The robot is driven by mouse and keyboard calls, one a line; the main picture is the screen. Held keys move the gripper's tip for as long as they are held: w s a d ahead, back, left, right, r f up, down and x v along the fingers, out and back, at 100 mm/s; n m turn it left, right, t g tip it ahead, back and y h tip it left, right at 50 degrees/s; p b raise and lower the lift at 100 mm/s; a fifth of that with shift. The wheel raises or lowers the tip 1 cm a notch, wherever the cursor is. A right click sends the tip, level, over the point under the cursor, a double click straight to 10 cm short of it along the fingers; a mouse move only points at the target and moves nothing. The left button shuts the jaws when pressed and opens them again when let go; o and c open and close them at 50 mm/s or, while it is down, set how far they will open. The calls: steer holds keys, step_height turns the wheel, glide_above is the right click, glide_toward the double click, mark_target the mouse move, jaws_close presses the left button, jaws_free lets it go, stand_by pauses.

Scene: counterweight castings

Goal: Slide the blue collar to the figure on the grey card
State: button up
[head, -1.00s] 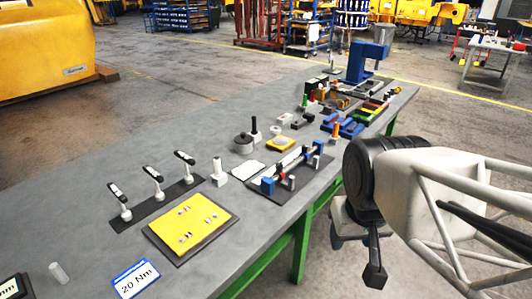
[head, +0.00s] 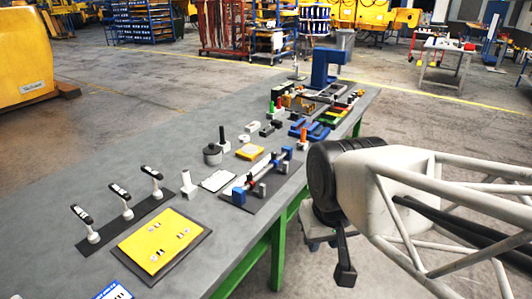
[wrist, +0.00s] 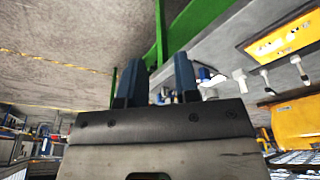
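A rail fixture (head: 265,176) with blue end blocks, a pale bar and small grey posts stands near the table's right edge in the head view. I cannot single out the blue collar from its blue parts at this size. A pale greyish card (head: 218,180) lies just left of it; its print is too small to read. A blue-edged card (head: 113,291) is cut off at the bottom edge. My gripper (wrist: 158,62) is open and empty in the wrist view, two dark blue fingers apart, away from the table.
A yellow plate on a dark base (head: 162,242) and a dark strip with white-stemmed pieces (head: 127,214) occupy the near table. A dark round pot (head: 212,155) stands behind the pale card. Green table legs (head: 278,262) stand near my arm.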

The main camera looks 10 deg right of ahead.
steer(key=w+d+r+m, duration=0.1)
steer(key=w+r+m, duration=0.15)
steer(key=w, duration=1.15)
steer(key=m+g, duration=0.3)
steer(key=m, duration=0.3)
glide_above(286, 163)
steer(key=f, duration=1.2)
steer(key=shift+s+a, duration=0.1)
steer(key=shift+s, duration=0.15)
steer(key=shift+w+f, duration=0.25)
steer(key=shift+w, duration=0.15)
steer(key=shift+f, duration=0.1)
steer(key=shift+f, duration=3.8)
